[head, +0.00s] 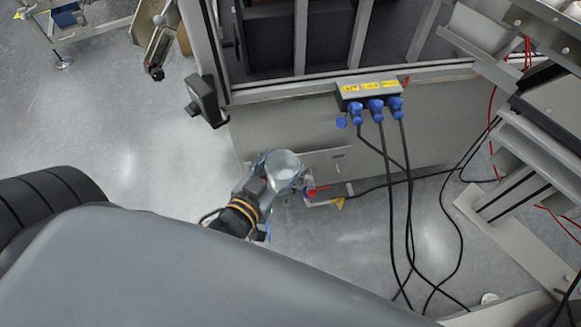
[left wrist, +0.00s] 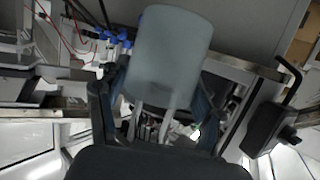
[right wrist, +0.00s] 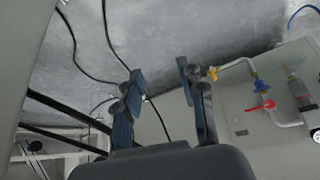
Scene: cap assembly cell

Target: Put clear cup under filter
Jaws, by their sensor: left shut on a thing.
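The clear cup (head: 284,166) is a smooth, translucent, rounded cup. My left gripper (head: 274,181) is shut around it and holds it in front of the grey cabinet panel. In the left wrist view the cup (left wrist: 170,55) stands out beyond the fingers (left wrist: 158,105), slightly tilted. My right gripper (right wrist: 160,84) is open and empty, with its two fingers apart; it is not in the head view. What looks like the filter (right wrist: 298,90), a small unit with a clear body, is on the panel at the right of the right wrist view.
A red valve handle (head: 318,190) and a yellow one (head: 340,203) stick out right beside the cup. Blue plugs (head: 375,105) with hanging black cables are on the cabinet to the right. A dark box (head: 207,100) juts from the frame.

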